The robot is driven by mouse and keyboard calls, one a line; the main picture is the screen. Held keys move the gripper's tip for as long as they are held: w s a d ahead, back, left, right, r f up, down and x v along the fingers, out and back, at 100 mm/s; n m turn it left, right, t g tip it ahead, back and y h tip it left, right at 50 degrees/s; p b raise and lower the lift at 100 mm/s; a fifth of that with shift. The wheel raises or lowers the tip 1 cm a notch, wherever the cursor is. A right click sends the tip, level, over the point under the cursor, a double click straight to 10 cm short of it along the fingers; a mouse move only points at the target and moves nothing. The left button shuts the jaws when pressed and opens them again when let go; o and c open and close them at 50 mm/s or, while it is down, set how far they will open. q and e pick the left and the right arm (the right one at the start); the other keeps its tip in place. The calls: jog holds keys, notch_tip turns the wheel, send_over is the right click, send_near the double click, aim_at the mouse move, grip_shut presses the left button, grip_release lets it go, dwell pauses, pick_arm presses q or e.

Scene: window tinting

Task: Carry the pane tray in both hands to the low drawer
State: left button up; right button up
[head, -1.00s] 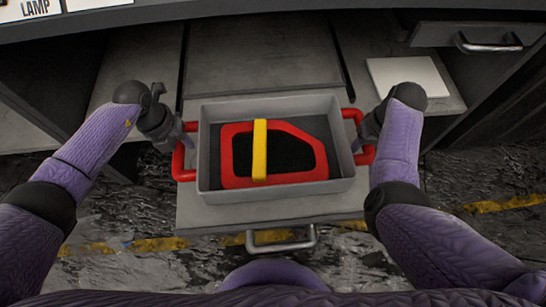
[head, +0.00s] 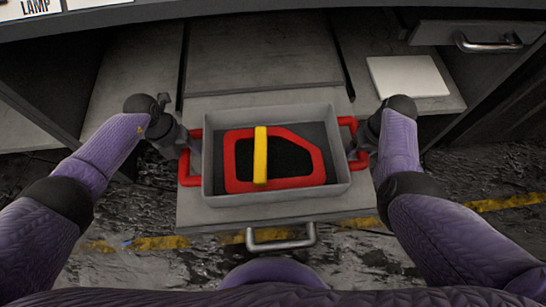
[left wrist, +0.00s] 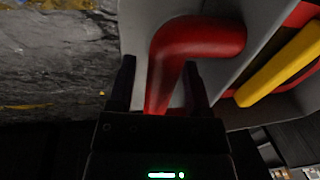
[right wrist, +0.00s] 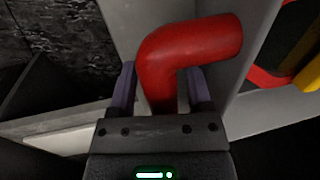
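The grey pane tray (head: 275,206) is over the pulled-out low drawer (head: 190,218) and appears to rest on it, though its underside is hidden. In it lies a dark pane in a red frame (head: 232,165) with a yellow bar (head: 260,157) across it. My left gripper (left wrist: 160,62) has its fingers on either side of the tray's left red handle (left wrist: 195,38), with gaps showing. My right gripper (right wrist: 161,68) straddles the right red handle (right wrist: 190,48) the same way, with gaps on both sides. Both look open around the handles.
The drawer's metal pull (head: 282,246) faces me. A pale square board (head: 408,76) lies on the right shelf. A closed drawer with a metal handle (head: 488,42) is at the upper right. Dark cabinet walls stand on both sides. The rough floor has yellow stripes (head: 158,243).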

pick_arm(q)
jog(key=shift+o, duration=0.3)
jog(key=shift+d, duration=0.1)
pick_arm(e)
jog(key=shift+o, duration=0.3)
jog(key=shift+a, duration=0.1)
jog(key=shift+r, duration=0.25)
pick_arm(q)
notch_tip(320, 180, up, 12)
jog(key=a, duration=0.2)
pick_arm(e)
notch_tip(320, 180, up, 11)
jog(key=d, duration=0.2)
jog(key=shift+w+r, duration=0.15)
pick_arm(q)
jog(key=shift+a+f, duration=0.1)
pick_arm(e)
jog(key=shift+d, duration=0.1)
